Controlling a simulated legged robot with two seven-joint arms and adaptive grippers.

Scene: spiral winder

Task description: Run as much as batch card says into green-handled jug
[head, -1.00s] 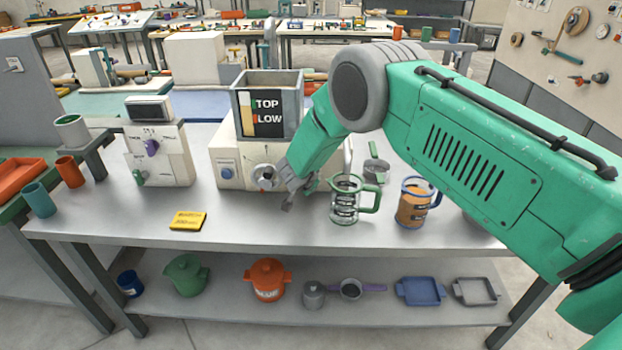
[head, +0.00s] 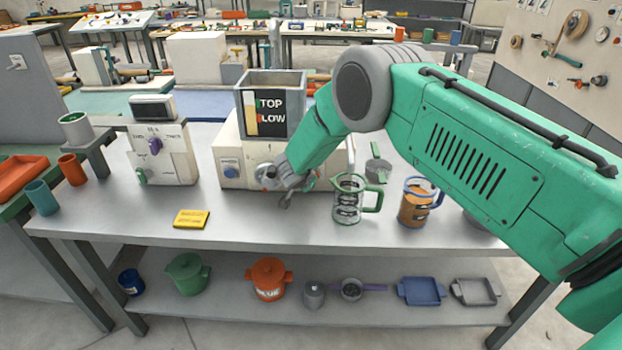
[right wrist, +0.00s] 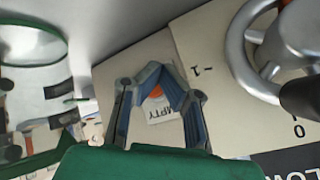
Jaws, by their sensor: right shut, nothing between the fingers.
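The green-handled jug (head: 347,206) is clear glass with dark markings and stands upright on the bench, right of my gripper. It looks empty; part of it shows at the left of the right wrist view (right wrist: 32,95). The cream machine (head: 231,150) carries a grey hopper marked TOP and LOW (head: 270,113). A grey handwheel (head: 264,175) is on its front, with 0 and 1 marks beside it in the wrist view (right wrist: 247,62). My right gripper (head: 285,203) is shut and empty, close by the wheel.
A blue-handled jug (head: 414,206) with orange-brown contents stands right of the green-handled one. The lower shelf holds pots and trays. The bench's front middle is clear.

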